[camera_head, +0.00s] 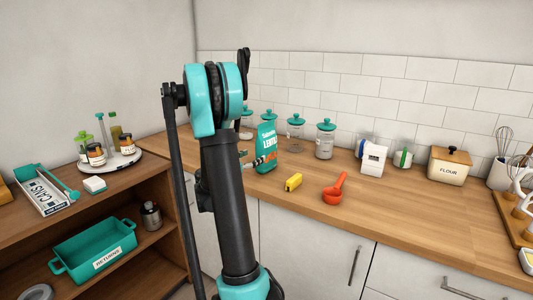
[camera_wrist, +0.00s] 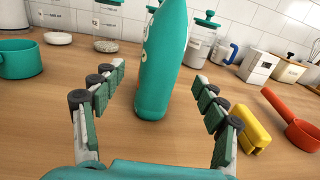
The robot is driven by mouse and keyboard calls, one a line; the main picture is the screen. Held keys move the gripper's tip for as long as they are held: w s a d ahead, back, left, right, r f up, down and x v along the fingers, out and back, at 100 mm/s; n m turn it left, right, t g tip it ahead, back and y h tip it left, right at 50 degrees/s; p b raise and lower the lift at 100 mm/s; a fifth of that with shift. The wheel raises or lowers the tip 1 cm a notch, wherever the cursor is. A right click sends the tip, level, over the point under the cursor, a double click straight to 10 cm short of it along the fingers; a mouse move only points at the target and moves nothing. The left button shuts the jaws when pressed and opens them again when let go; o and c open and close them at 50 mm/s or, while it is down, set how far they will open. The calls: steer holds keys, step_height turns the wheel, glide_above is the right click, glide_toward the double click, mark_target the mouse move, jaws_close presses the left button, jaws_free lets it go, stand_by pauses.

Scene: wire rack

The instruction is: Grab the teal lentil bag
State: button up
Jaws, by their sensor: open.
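The teal lentil bag (camera_head: 267,147) stands upright on the wooden counter, left of the middle in the head view, with part of its label showing. In the wrist view the bag (camera_wrist: 162,65) stands straight ahead, between and just beyond the fingertips, its top cut off by the frame. My gripper (camera_wrist: 158,85) is open, with one finger on each side and a gap to the bag on both sides. In the head view my arm hides most of the gripper.
A yellow block (camera_head: 293,182) and a red scoop (camera_head: 334,190) lie right of the bag. Glass jars with teal lids (camera_head: 325,140) stand behind it. A teal cup (camera_wrist: 19,59) is at left in the wrist view. A flour tin (camera_head: 450,166) stands farther right.

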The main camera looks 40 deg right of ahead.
mark_target(267, 149)
steer(key=x, duration=0.9)
steer(key=shift+d, duration=0.4)
jaws_close()
